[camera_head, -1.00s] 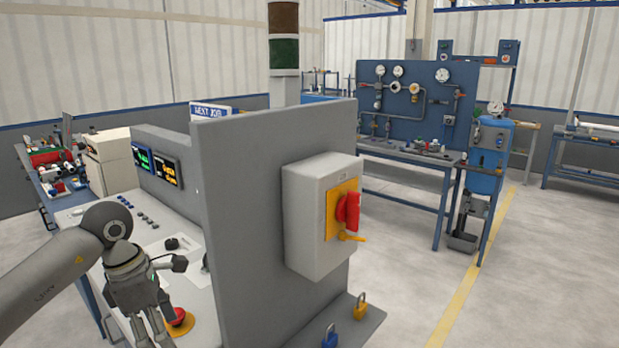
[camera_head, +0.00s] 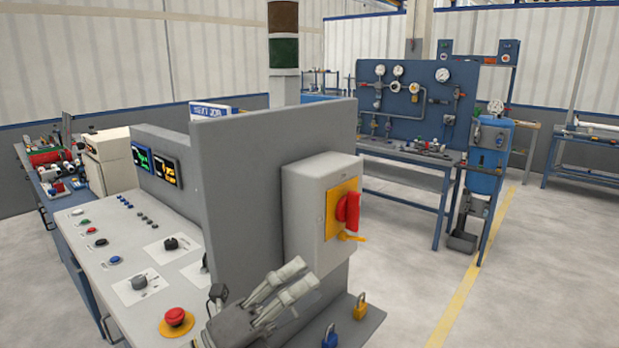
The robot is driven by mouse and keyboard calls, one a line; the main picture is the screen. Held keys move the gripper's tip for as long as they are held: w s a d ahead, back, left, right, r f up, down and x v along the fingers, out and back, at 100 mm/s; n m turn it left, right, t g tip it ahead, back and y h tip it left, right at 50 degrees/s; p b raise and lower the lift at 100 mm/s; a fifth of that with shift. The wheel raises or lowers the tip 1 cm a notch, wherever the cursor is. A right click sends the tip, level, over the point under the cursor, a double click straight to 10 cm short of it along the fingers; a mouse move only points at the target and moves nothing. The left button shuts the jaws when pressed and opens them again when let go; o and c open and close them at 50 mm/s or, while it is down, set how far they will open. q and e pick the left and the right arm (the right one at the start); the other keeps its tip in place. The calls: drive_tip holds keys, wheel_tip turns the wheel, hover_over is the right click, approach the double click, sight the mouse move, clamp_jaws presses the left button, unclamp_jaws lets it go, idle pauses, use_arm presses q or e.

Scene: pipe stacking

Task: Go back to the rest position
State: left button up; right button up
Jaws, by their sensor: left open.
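My left gripper (camera_head: 304,276) is at the bottom middle of the head view, in front of the grey panel wall (camera_head: 262,190). Its two grey fingers point up and to the right, are apart, and hold nothing. It is below the switch box (camera_head: 303,222) and left of the padlock ledge (camera_head: 370,322). Whether it touches the wall cannot be told. The rest of my left arm is out of view. My right gripper is not in view.
The sloped control desk (camera_head: 95,265) with buttons and a red mushroom button (camera_head: 176,321) stands at left. A red rotary handle (camera_head: 348,209) juts from the switch box. A blue padlock (camera_head: 330,337) and a yellow padlock (camera_head: 360,306) are nearby.

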use_arm(q)
drive_tip(key=w+a+f+n+t+y, duration=0.2)
drive_tip(key=a+f+n+t+y, duration=0.35)
drive_tip(key=n, duration=0.55)
drive_tip(key=w+a+f+n+t+y, duration=0.1)
drive_tip(key=a+f+n+t+y, duration=0.2)
drive_tip(key=a+n+y, duration=0.5)
drive_tip(key=s+a+f+n+g+y, duration=0.2)
drive_tip(key=s+f+n+g+y, duration=0.1)
drive_tip(key=f+n, duration=0.3)
drive_tip(key=s+a+f+n+g+y, duration=0.3)
drive_tip(key=f+n+y, duration=0.1)
drive_tip(key=f, duration=0.4)
drive_tip(key=s+f+n+g+h, duration=0.15)
drive_tip(key=s+f+g, duration=0.4)
drive_tip(key=s, duration=0.55)
drive_tip(key=s+f+n+g, duration=0.35)
drive_tip(key=s+f, duration=0.35)
drive_tip(key=s, duration=0.3)
wheel_tip(320, 180, down, 26)
drive_tip(key=s+f+g, duration=0.1)
drive_tip(key=s+g, duration=0.1)
drive_tip(key=s+a+f, duration=0.1)
drive_tip(key=s+f, duration=0.7)
drive_tip(key=s+a+f+m+g, duration=0.1)
drive_tip(key=s+a+f, duration=0.1)
drive_tip(key=s+f, duration=0.6)
drive_tip(key=shift+s+a+y, duration=0.2)
drive_tip(key=shift+a+y, duration=0.05)
drive_tip(key=shift+y, duration=0.05)
